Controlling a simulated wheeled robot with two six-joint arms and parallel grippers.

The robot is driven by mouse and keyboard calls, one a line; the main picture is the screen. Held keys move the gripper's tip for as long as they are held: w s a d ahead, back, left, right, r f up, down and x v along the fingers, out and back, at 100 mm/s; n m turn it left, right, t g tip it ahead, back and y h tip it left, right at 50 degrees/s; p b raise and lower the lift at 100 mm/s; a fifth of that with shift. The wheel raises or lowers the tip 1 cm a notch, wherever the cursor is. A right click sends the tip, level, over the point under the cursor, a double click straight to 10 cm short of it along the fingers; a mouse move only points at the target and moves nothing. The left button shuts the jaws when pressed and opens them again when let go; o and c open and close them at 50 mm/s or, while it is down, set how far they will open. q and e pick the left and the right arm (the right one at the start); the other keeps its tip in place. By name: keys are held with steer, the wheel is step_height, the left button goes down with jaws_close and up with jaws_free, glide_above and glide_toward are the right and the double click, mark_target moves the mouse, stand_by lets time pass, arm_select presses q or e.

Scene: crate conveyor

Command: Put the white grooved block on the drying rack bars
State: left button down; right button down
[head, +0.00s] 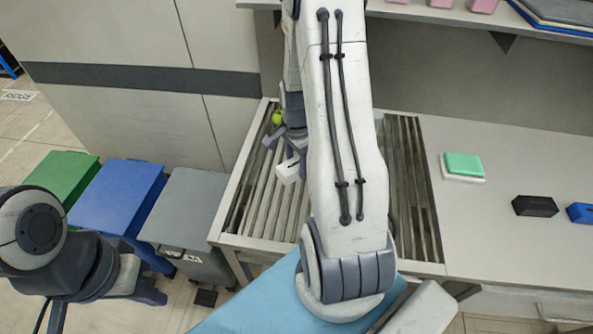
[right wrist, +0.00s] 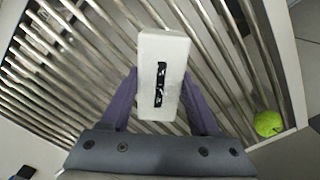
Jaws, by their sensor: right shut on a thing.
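The white grooved block (right wrist: 163,50) is held between the purple fingers of my right gripper (right wrist: 160,98), with a dark slot on its face. In the head view the block (head: 287,172) shows at my right gripper (head: 294,160), over the drying rack (head: 262,215). The metal bars (right wrist: 82,78) run beneath the block in the right wrist view. I cannot tell whether it touches them. My right arm hides the rack's middle in the head view. My left gripper (head: 150,290) is at the lower left, away from the rack; its finger opening is unclear.
A yellow-green ball (head: 278,117) lies in a rack corner, also seen in the right wrist view (right wrist: 268,123). Green (head: 62,175), blue (head: 118,195) and grey (head: 190,205) bins stand left. A green pad (head: 463,164) and dark block (head: 535,205) lie on the right counter.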

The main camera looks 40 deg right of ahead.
mark_target(295, 172)
steer(key=f, duration=0.1)
steer(key=f+p, duration=0.1)
steer(key=f, duration=0.1)
steer(key=shift+a+f, duration=0.2)
steer(key=shift+f, duration=0.4)
steer(key=shift+f, duration=0.15)
steer(key=shift+c, duration=0.6)
jaws_free()
